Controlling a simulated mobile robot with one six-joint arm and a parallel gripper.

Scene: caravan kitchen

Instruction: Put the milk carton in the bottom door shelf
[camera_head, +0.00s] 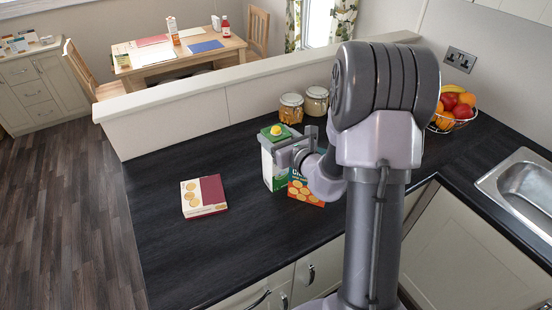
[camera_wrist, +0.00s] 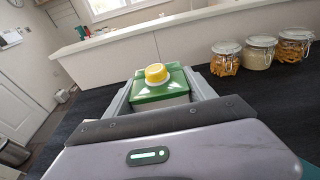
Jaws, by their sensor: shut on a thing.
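The milk carton (camera_head: 274,170) is white and green with a yellow cap, upright at the dark worktop in the head view. In the wrist view its green top and yellow cap (camera_wrist: 157,75) show between the jaws. My gripper (camera_head: 281,140) is shut on the carton from the side near its top; the jaws also show on both sides of it in the wrist view (camera_wrist: 160,92). I cannot tell whether the carton's base touches the worktop. No fridge or door shelf is in view.
An orange box (camera_head: 304,191) stands close beside the carton, partly hidden by my arm. A flat red and cream box (camera_head: 203,197) lies to the left. Glass jars (camera_head: 291,109) stand behind, near the low wall (camera_head: 240,94). A fruit bowl (camera_head: 453,121) and sink (camera_head: 524,192) are right.

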